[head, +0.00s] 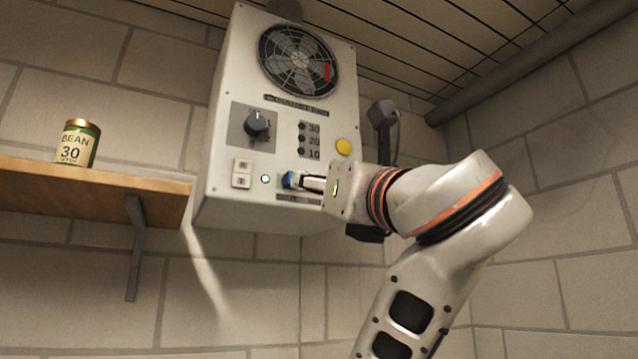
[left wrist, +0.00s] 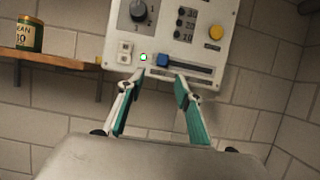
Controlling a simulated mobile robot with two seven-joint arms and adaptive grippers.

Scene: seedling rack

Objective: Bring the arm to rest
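My left gripper (head: 306,184) is in front of the lower face of a white wall-mounted control box (head: 225,130). In the left wrist view, the left gripper (left wrist: 160,77) has its two green-lined fingers spread apart with nothing between them. A blue slider knob (left wrist: 163,60) sits at the left end of a dark slot, just beyond the fingertips. In the head view the blue knob (head: 289,180) appears right by the fingertips; I cannot tell whether they touch. My right gripper is in neither view.
The box carries a fan (head: 299,60), a dial (head: 256,123), a yellow button (head: 343,147), a lit green lamp (head: 265,179) and a white switch (head: 241,174). A bean can (head: 77,144) stands on a wooden shelf (head: 95,187) at left. A dark handset-like fixture (head: 382,115) is behind my wrist.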

